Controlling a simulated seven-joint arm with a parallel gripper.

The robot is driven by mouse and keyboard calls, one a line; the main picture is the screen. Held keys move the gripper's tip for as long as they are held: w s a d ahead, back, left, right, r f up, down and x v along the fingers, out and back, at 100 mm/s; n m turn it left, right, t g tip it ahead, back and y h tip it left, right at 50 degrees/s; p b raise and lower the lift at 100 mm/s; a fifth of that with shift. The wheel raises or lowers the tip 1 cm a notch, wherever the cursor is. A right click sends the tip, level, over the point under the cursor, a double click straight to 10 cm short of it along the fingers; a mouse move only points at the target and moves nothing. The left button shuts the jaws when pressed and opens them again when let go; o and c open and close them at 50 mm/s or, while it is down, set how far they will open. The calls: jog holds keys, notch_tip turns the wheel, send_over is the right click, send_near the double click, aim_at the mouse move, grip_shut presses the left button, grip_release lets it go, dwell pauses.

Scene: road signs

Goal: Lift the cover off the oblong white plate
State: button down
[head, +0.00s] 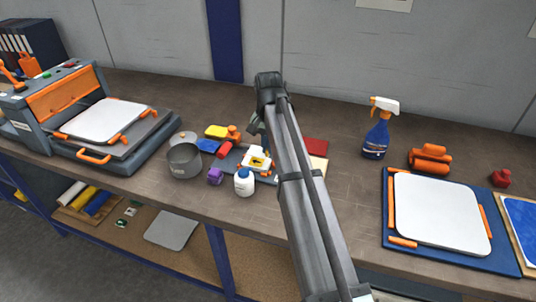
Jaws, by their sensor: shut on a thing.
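An oblong white plate (440,212) with rounded corners lies on a blue board at the right, with orange strips at its sides. Another white plate (103,119) lies on the grey machine at the left. I cannot make out a separate cover on either. My gripper (259,139) points down over the cluttered middle of the bench, partly hidden by my arm. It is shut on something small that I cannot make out. A white piece with a yellow patch (257,160) is just below the fingers; I cannot tell if they touch it.
A grey pot (184,161), a white bottle (244,182) and several small coloured blocks crowd the middle. A blue spray bottle (377,132) stands at the back right, near orange rolls (430,158). The bench (345,190) is bare between my arm and the blue board (400,258).

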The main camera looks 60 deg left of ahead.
notch_tip(320, 180, up, 9)
dwell(1.2)
jog(key=shift+r, duration=0.1)
